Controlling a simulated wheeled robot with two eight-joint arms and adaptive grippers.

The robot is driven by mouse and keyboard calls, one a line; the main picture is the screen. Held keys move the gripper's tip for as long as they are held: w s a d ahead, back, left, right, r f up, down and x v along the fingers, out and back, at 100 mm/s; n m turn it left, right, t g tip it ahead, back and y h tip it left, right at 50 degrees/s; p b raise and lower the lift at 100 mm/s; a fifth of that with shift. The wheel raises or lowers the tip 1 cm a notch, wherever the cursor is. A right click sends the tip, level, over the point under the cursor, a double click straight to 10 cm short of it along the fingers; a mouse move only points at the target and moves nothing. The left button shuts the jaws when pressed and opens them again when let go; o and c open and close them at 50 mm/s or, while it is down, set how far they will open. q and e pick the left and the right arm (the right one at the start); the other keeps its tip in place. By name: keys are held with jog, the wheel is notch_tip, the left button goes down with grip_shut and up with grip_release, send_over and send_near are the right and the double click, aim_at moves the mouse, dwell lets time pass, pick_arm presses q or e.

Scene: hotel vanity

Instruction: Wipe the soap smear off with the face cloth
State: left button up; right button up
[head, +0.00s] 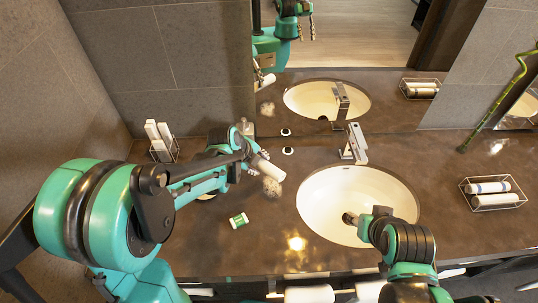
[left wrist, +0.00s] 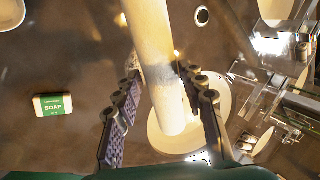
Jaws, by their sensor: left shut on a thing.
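My left gripper (head: 252,163) is shut on a rolled white cloth (head: 268,171), which I take to be the face cloth. The roll is tilted and held above the counter (head: 240,255), left of the basin. In the left wrist view the roll (left wrist: 157,60) runs between the two fingers (left wrist: 165,80). A pale speckled patch (head: 272,187), likely the soap smear, shows just below the roll in the head view.
The basin (head: 318,225) and tap (head: 354,143) stand to the right. A soap box (head: 239,220) lies left of the basin. Wire racks with white rolls stand at the back left (head: 163,156) and right (head: 492,203). A mirror (head: 385,115) backs the counter.

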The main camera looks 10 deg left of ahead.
pick_arm(q)
jog(key=shift+s+d+m, duration=0.3)
jog(key=shift+s+d, duration=0.15)
jog(key=shift+s, duration=0.05)
jog(key=shift+s+f+g, duration=0.1)
jog(key=shift+s+g, duration=0.15)
jog(key=shift+g, duration=0.05)
jog(key=shift+f+b, duration=0.3)
jog(key=shift+b, duration=0.05)
notch_tip(320, 180, down, 4)
jog(key=b, duration=0.3)
jog(key=shift+f, duration=0.1)
